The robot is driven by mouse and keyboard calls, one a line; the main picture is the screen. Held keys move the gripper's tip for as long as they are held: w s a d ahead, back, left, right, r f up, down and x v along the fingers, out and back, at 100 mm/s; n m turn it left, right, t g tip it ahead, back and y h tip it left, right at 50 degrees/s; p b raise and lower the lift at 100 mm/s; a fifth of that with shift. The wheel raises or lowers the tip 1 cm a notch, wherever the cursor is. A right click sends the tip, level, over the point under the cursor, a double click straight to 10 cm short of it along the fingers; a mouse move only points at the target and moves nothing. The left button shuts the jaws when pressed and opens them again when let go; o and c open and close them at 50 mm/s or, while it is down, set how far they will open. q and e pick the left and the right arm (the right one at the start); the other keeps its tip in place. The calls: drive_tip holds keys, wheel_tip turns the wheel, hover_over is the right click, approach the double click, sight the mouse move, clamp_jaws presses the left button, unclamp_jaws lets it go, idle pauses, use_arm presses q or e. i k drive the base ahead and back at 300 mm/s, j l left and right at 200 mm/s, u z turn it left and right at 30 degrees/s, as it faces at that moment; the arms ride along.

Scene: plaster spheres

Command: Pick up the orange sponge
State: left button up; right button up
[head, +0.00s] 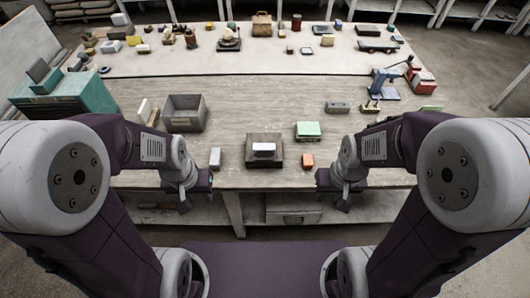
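A small orange block (307,160), which looks like the sponge, lies near the front edge of the wooden table (260,95), right of the middle. My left gripper (184,207) hangs at the table's front edge, well to the left of the orange block. My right gripper (344,205) hangs at the front edge, a little to the right of the block and nearer to me. Neither gripper touches the block. Both grippers are small and dark here, and their finger gap is not clear.
A dark square tray (278,161) with a white block stands just left of the orange block. A green-topped item (308,129) lies behind it. Many objects line the back.

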sight(306, 158)
drive_tip(key=i+l+u, duration=0.1)
drive_tip(key=l+u, duration=0.3)
drive_tip(key=i+l+u, duration=0.1)
drive_tip(key=l+u, duration=1.15)
drive_tip(key=k, duration=0.05)
